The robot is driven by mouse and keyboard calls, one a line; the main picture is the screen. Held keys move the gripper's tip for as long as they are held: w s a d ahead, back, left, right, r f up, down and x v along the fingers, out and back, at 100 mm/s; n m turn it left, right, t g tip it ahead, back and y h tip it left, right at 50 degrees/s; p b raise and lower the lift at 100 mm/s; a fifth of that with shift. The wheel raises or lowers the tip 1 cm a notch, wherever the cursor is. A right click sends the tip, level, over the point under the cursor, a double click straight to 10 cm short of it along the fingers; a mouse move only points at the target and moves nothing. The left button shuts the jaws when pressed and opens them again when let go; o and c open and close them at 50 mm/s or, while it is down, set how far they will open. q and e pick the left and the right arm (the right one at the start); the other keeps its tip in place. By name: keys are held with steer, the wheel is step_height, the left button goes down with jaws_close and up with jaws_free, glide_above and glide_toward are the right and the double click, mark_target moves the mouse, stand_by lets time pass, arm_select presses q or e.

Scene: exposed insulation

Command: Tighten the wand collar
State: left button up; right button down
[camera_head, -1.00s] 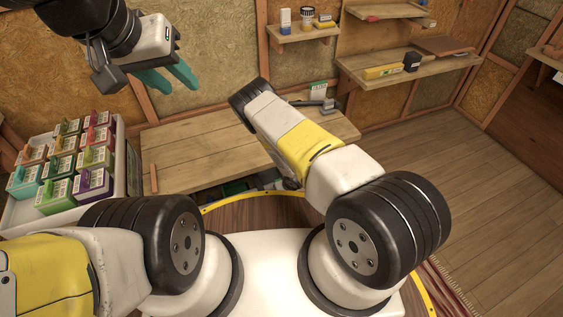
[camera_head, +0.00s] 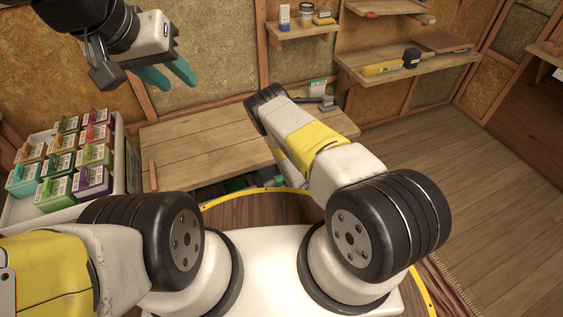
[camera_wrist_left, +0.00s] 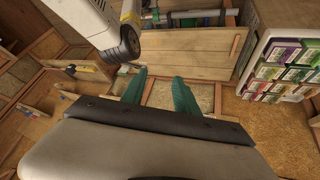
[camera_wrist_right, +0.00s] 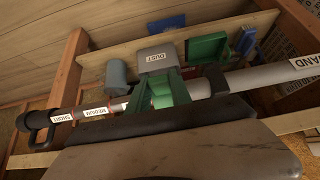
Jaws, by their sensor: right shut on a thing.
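My left gripper (camera_head: 168,76), with teal fingers, is open and empty, raised at the upper left, away from the wand. It also shows at the middle of the left wrist view (camera_wrist_left: 160,92). In the right wrist view my right gripper (camera_wrist_right: 160,92) is shut on the grey wand (camera_wrist_right: 262,77), which runs between its green fingers. The wand has a "WAND" label at its right end and "MEDIUM" and "SHORT" labels towards its left end. A dark band beside the fingers may be the collar; I cannot tell.
A wooden bench (camera_head: 200,145) stands below, mostly bare. A white rack of coloured boxes (camera_head: 125,165) is at left. Behind the wand are a "DUST" attachment (camera_wrist_right: 155,60), a green holder (camera_wrist_right: 207,48) and a grey cylinder (camera_wrist_right: 117,75). Wall shelves (camera_head: 410,68) hold small items.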

arm_select(q)
steer(key=shift+w, duration=0.25)
steer(key=c, duration=0.7)
steer(key=shift+n+g+y, duration=0.3)
steer(key=shift+g+y, duration=0.2)
steer(key=shift+g, duration=0.2)
steer(key=w, duration=0.2)
steer(key=w+f, duration=0.1)
steer(key=w, duration=0.4)
steer(key=shift+d+f, duration=0.2)
steer(key=shift+d, duration=0.1)
jaws_close()
steer(key=w+d+f+g, duration=0.1)
steer(key=w+d+f, duration=0.15)
steer(key=w, duration=0.45)
steer(key=n+g, duration=0.4)
steer(key=g, duration=0.1)
glide_above(280, 183)
steer(key=s, duration=0.1)
step_height(280, 183, down, 49)
steer(key=shift+y, duration=0.4)
steer(key=f, duration=0.4)
steer(key=s+d+f, duration=0.1)
steer(key=f, duration=0.9)
steer(key=shift+s+d, duration=0.2)
steer(key=shift+s, duration=0.2)
